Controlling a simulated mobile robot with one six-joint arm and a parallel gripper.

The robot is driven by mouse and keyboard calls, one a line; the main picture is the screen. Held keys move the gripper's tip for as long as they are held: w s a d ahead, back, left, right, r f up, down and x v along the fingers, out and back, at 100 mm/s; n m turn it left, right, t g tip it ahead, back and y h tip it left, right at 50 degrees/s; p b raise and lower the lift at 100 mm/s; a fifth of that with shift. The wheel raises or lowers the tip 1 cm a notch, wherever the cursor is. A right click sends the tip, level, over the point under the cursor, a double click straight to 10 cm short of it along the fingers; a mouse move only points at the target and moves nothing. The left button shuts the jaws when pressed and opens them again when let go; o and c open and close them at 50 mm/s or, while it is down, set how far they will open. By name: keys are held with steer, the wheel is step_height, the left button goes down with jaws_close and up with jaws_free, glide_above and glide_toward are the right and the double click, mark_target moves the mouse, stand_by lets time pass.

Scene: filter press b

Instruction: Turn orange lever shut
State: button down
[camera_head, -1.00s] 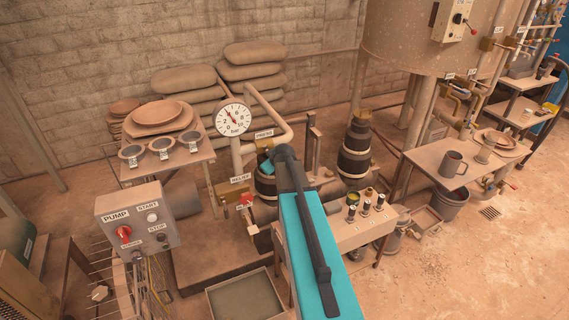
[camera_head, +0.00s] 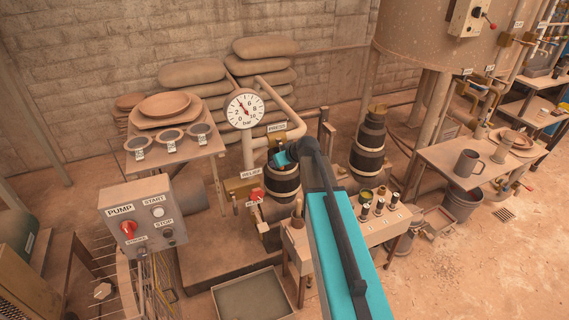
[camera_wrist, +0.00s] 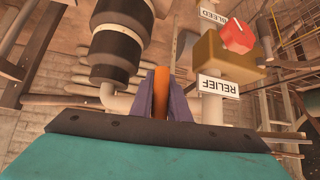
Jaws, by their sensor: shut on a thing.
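The orange lever (camera_wrist: 160,90) shows upright in the wrist view, between the two dark fingers of my gripper (camera_wrist: 161,98). My gripper is shut on it, and the fingers cover its sides. In the head view my gripper (camera_head: 283,158) is at the valve under the PRESS label (camera_head: 277,127), above a dark banded barrel-shaped part (camera_head: 283,181). My dark and teal arm hides part of this spot, and I cannot make out the lever there. The lever's full angle to its pipe is not clear.
A RELIEF valve with a red knob (camera_wrist: 237,34) is close on the right in the wrist view. A pressure gauge (camera_head: 245,109) stands left of the PRESS label. A pump box (camera_head: 143,220), a bench with cups (camera_head: 345,234) and a tray (camera_head: 252,298) are nearby.

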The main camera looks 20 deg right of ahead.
steer(key=shift+s+f, duration=0.3)
steer(key=c, duration=1.7)
jaws_free()
steer(key=shift+w+r, duration=0.15)
steer(key=shift+a, duration=0.1)
steer(key=shift+r, duration=0.15)
steer(key=shift+b+v, duration=1.4)
steer(key=shift+v, duration=5.4)
